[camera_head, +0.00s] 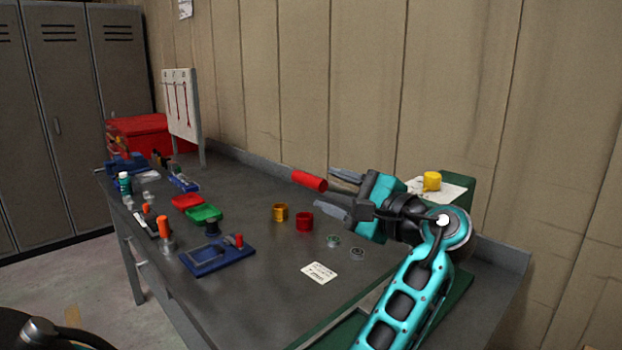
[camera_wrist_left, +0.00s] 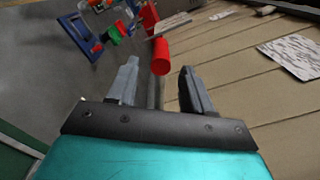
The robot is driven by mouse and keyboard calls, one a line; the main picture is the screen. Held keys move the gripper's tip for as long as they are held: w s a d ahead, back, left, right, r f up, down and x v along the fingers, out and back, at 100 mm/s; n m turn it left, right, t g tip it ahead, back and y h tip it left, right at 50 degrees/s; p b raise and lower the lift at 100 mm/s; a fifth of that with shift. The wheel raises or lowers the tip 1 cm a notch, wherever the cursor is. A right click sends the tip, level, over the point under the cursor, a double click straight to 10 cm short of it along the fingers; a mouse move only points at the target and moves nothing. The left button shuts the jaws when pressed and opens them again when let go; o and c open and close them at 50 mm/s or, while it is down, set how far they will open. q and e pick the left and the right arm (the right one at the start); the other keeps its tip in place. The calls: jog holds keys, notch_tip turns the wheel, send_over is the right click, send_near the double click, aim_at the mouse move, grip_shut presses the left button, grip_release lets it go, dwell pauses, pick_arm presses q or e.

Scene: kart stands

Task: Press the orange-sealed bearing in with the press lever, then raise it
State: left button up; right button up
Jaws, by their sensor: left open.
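A red cylindrical grip (camera_head: 309,180), which looks like the press lever's handle, points left beyond my left gripper (camera_head: 337,192). My left gripper is open. In the wrist view the red grip (camera_wrist_left: 161,57) sits between and just beyond the two fingertips (camera_wrist_left: 160,75), with no clear contact. A green block (camera_head: 459,189), probably part of the press, stands behind my left arm, which hides most of the press. A green-ringed bearing (camera_head: 333,241) and a darker bearing (camera_head: 357,253) lie on the bench. My right gripper is not in view.
A white card (camera_head: 319,273) lies in front. A blue tray (camera_head: 217,255), red and green trays (camera_head: 205,214) and a pegboard (camera_head: 181,105) are farther left.

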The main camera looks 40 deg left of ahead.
aim_at(310, 181)
pick_arm(q)
jog(key=a, duration=0.6)
jog(key=shift+w+a, duration=0.25)
jog(key=shift+w, duration=0.1)
grip_shut()
dwell(0.3)
